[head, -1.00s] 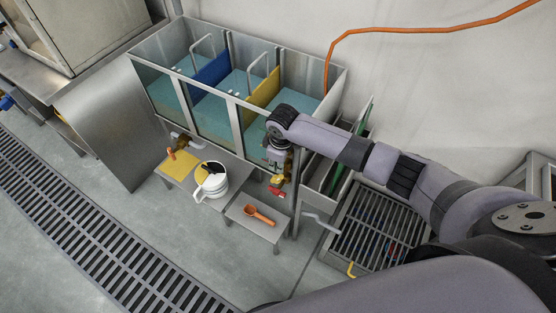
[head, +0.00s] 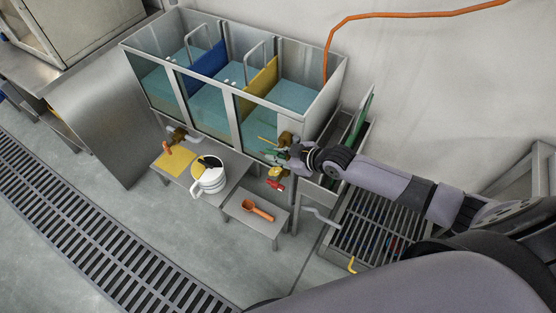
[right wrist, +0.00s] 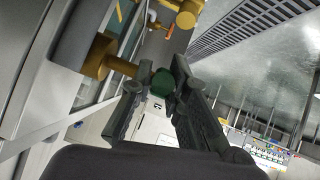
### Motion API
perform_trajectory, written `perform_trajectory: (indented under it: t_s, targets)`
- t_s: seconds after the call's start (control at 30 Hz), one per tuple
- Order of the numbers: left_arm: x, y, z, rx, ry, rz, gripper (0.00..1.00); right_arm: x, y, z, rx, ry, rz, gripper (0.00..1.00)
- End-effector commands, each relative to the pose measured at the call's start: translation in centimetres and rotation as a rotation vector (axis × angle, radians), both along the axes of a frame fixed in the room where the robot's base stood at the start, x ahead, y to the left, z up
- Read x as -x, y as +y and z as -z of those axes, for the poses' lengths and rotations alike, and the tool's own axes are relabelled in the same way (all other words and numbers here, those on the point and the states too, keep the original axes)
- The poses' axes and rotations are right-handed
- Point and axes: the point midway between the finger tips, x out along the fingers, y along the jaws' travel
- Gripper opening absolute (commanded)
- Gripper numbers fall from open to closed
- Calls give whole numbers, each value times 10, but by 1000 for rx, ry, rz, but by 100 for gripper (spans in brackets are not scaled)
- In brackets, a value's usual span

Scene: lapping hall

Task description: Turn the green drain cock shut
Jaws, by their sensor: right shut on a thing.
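The green drain cock has a brass body (head: 285,138) at the lower right front of the tank row. In the right wrist view, its brass stem (right wrist: 122,66) leads to a green handle end (right wrist: 163,82). My right gripper (right wrist: 158,88) is shut on that green handle, with a finger on either side. In the head view, my right gripper (head: 283,154) reaches in from the right, low at the tank front. Its fingers partly hide the cock, so the handle's exact angle is hard to tell. My left gripper is out of view.
A brass valve with a red handle (head: 276,184) sits just below. A low stand (head: 236,210) holds an orange scoop (head: 258,210). A bench (head: 228,166) holds a white jug (head: 208,182) and yellow cloth (head: 175,160). A floor grate (head: 375,228) lies right.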

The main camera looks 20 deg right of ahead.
Motion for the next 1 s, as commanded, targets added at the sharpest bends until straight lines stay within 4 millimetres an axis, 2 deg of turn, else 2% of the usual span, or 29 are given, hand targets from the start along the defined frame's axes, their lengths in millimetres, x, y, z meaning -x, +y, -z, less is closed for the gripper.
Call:
perform_trajectory:
  t_s: [0.03,0.23,0.8,0.83,1.0]
  targets:
    - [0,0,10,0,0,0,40,0,-1,5,-14,-21,0,0]
    - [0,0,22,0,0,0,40,-1,-1,3,-60,-78,1,0]
    - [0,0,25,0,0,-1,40,-1,0,0,-81,-104,2,0]
    - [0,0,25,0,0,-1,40,-1,0,0,-81,-104,2,16]
    - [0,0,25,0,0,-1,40,-1,0,0,-81,-103,1,27]
